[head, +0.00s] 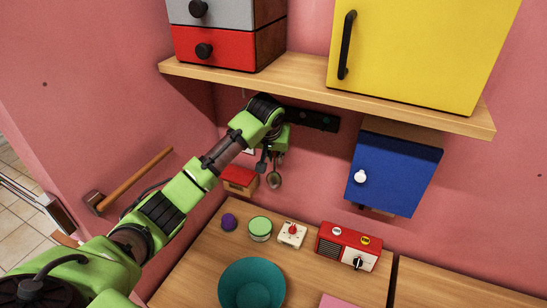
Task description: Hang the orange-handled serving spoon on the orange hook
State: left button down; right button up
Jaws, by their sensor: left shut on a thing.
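My left gripper (277,145) is at the wall under the shelf, against a dark rail (316,119). It is shut on the serving spoon, whose rounded metal bowl (274,181) hangs below the fingers. The spoon's handle is hidden by the gripper, so its orange colour does not show. A darker utensil end (262,163) shows just left of the spoon; I cannot tell how it is held up. The orange hook cannot be made out; my gripper and wrist cover the left part of the rail. My right gripper is out of view.
A wooden shelf (300,80) overhangs the rail, and a blue cabinet (394,174) is to the right. On the counter are a red radio (348,246), a white timer (292,235), a green-lidded jar (260,229) and a teal bowl (252,286). A hammer (130,182) is at left.

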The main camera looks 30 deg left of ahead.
pick_arm(q)
jog(key=shift+w+r, duration=0.1)
jog(key=shift+w, duration=0.15)
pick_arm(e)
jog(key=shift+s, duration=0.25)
pick_arm(q)
jog(key=shift+w+r, duration=0.1)
jog(key=shift+r, duration=0.05)
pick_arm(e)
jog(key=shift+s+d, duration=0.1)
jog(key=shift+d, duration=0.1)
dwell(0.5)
pick_arm(q)
jog(key=c, duration=1.9)
grip_release()
